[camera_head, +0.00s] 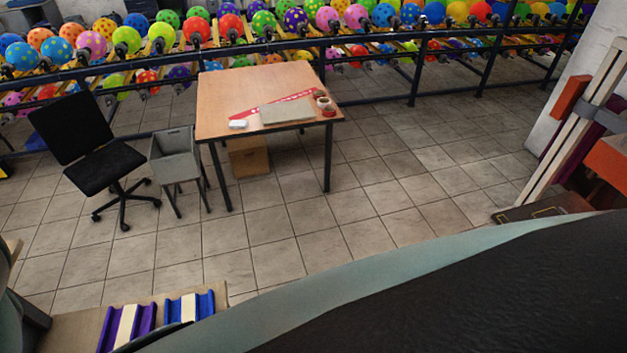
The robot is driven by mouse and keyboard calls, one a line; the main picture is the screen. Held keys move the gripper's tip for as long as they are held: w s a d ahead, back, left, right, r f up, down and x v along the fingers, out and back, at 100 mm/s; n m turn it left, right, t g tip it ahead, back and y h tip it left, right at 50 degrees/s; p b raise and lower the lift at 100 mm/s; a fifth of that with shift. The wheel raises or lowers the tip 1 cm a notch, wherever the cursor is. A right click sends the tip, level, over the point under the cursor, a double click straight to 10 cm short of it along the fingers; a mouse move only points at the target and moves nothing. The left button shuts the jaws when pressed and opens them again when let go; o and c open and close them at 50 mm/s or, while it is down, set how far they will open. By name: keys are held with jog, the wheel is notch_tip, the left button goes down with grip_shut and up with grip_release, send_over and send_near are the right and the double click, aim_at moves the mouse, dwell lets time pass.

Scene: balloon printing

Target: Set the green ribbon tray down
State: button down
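No green ribbon tray shows in the head view. My gripper is not in view either, so I cannot tell what it holds. A purple tray (106,330) and a blue tray (205,303), each with a cream strip along its middle, lie side by side on a light brown surface (68,328) at the bottom left. The lower edge of the purple tray and part of the blue one are cut off by a large dark and pale green shape across the bottom right, which also hides what lies beneath it.
A wooden table (225,95) holds a grey board (287,112), a red strip, tape rolls (328,112) and a white item. A black chair (95,165) and a grey bin (175,160) stand left of it. Balloon racks line the back. Tiled floor is clear right of the table.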

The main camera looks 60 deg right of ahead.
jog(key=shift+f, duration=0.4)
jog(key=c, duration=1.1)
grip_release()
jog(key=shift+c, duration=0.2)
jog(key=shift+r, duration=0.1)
